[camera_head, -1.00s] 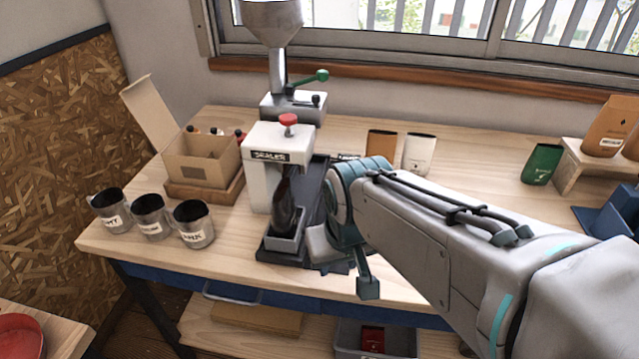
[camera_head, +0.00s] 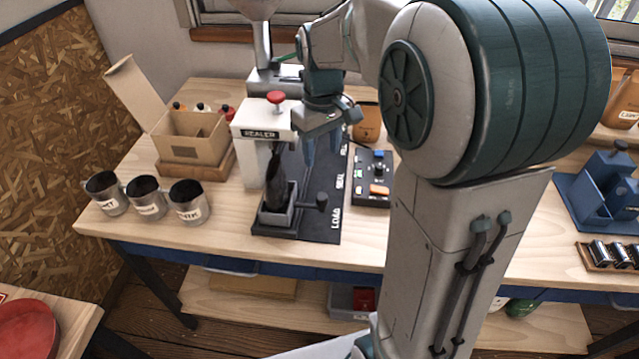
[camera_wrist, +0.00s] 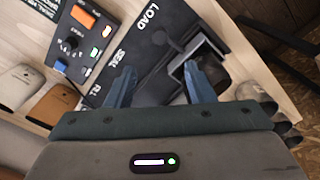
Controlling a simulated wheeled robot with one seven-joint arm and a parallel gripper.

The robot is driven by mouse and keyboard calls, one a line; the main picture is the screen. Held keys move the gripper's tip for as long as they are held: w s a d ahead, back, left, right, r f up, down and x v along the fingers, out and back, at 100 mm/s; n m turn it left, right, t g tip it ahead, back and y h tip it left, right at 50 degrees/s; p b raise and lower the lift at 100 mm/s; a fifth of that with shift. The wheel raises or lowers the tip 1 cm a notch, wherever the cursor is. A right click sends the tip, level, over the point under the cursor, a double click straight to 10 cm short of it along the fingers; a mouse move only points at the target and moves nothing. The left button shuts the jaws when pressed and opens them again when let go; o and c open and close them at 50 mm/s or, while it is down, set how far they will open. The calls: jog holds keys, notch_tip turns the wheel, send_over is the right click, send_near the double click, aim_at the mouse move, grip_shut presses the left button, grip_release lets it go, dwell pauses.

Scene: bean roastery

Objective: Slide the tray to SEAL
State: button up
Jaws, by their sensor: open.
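The small grey tray (camera_head: 275,218) sits at the LOAD end of a black track board (camera_head: 318,232), holding an upright dark pouch (camera_head: 276,182). A black knob (camera_head: 322,202) on an arm sticks out from the tray's right side. LOAD, SEAL and a partly hidden third label run along the board. The white sealer (camera_head: 250,165) stands behind the tray. My gripper (camera_head: 322,155) is open and empty, fingers down, above the board behind the knob. In the wrist view the tray (camera_wrist: 206,47) is partly hidden by one finger of my gripper (camera_wrist: 160,72).
Three metal cups (camera_head: 146,198) and an open cardboard box (camera_head: 190,140) stand left of the sealer. A control box (camera_head: 373,180) lies right of the board, close to my arm. A blue fixture (camera_head: 610,190) is at the right. A metal hopper stand is behind.

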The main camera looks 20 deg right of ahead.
aim_at(321, 196)
notch_tip(321, 196, down, 14)
jog(key=shift+r, duration=0.25)
grip_shut()
jog(key=shift+w, duration=0.1)
